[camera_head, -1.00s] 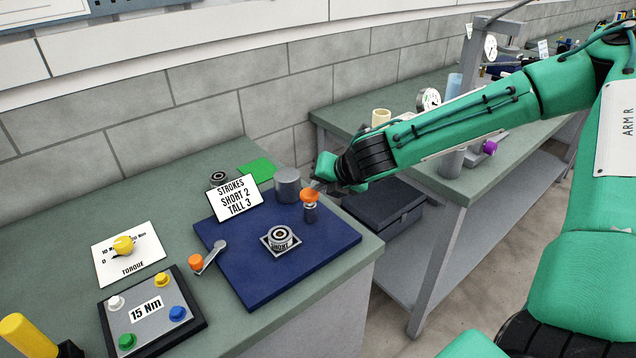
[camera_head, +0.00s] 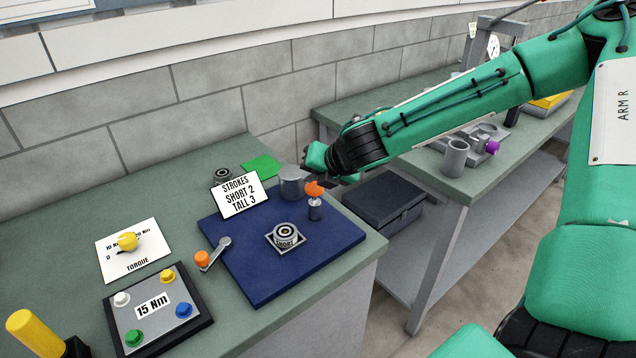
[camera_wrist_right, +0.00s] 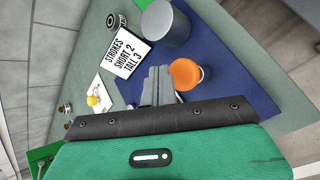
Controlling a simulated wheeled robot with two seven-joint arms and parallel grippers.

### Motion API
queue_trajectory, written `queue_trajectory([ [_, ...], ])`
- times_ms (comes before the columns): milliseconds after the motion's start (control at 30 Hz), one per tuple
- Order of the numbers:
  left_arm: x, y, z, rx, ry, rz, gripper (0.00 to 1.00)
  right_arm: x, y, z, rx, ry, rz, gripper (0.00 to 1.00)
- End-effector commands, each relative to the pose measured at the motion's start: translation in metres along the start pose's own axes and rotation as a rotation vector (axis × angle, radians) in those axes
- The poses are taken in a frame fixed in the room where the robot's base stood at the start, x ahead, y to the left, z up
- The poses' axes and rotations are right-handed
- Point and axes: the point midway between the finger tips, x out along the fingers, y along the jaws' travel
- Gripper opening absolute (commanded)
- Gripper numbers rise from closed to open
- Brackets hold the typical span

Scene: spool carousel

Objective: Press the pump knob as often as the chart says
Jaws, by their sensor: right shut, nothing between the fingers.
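The pump knob (camera_head: 314,188) is orange and sits on a short grey post at the right side of the blue plate. The chart (camera_head: 239,195) is a white card that reads STROKES, SHORT 2, TALL 3. A squat grey part (camera_head: 286,238) labelled SHORT stands on the plate in front of the knob. My right gripper (camera_head: 336,181) is close behind and right of the knob. In the right wrist view its fingers (camera_wrist_right: 158,73) are together and empty, beside the orange knob (camera_wrist_right: 186,74). I cannot tell whether they touch it. My left gripper is not in view.
A grey cylinder (camera_head: 291,182) stands just left of the knob. A crank with an orange grip (camera_head: 202,258) is at the blue plate's (camera_head: 258,287) left edge. A button box marked 15 Nm (camera_head: 154,305) and a TORQUE dial card (camera_head: 128,251) lie further left.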

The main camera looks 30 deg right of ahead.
Motion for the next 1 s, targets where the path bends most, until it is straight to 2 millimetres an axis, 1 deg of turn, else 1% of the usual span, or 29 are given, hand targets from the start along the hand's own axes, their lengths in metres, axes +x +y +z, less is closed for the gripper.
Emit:
queue_trajectory([
  [33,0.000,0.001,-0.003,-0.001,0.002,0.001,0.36,-0.001,0.001,0.001,-0.002,0.000,0.000,0.00],
  [300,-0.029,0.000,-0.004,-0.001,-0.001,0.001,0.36,-0.023,0.017,0.016,-0.001,-0.001,-0.001,0.00],
  [400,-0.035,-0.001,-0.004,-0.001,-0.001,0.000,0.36,-0.028,0.020,0.020,-0.001,0.000,-0.001,0.00],
  [1000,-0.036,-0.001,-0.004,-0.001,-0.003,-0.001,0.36,-0.028,0.021,0.020,0.000,0.000,0.000,0.00],
])
